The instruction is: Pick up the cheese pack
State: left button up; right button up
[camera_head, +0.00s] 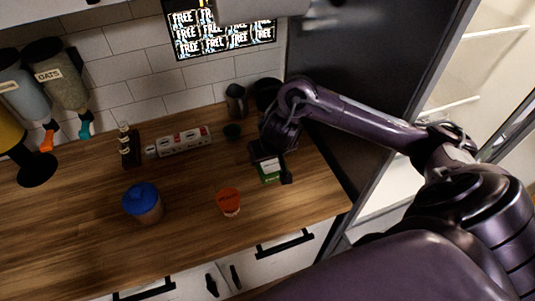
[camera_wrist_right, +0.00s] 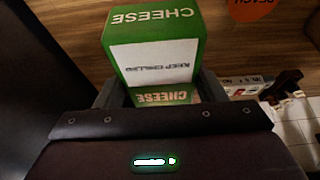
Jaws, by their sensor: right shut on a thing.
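The cheese pack (camera_wrist_right: 153,55) is a green box with a white panel and CHEESE lettering, large in the right wrist view between the fingers of my right gripper (camera_wrist_right: 150,95). In the head view the pack (camera_head: 270,177) shows as a small green and white shape at the right end of the wooden counter, partly hidden by my right gripper (camera_head: 270,165). The right gripper is shut on the pack. I cannot tell whether the pack touches the counter. My left gripper is not in view.
On the wooden counter (camera_head: 90,235) stand an orange-red cup (camera_head: 229,202), a blue-lidded jar (camera_head: 143,202), a dark bottle (camera_head: 129,146) and a white carton (camera_head: 184,141). Dispensers (camera_head: 58,80) hang at the left. A dark fridge door (camera_head: 375,60) stands at the right.

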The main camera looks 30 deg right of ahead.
jog(key=r, duration=0.3)
jog(key=shift+d+r+p, duration=0.2)
jog(key=shift+r+p, duration=0.15)
jog(key=shift+a+r, duration=0.15)
jog(key=shift+r, duration=0.95)
jog(key=shift+s, duration=0.1)
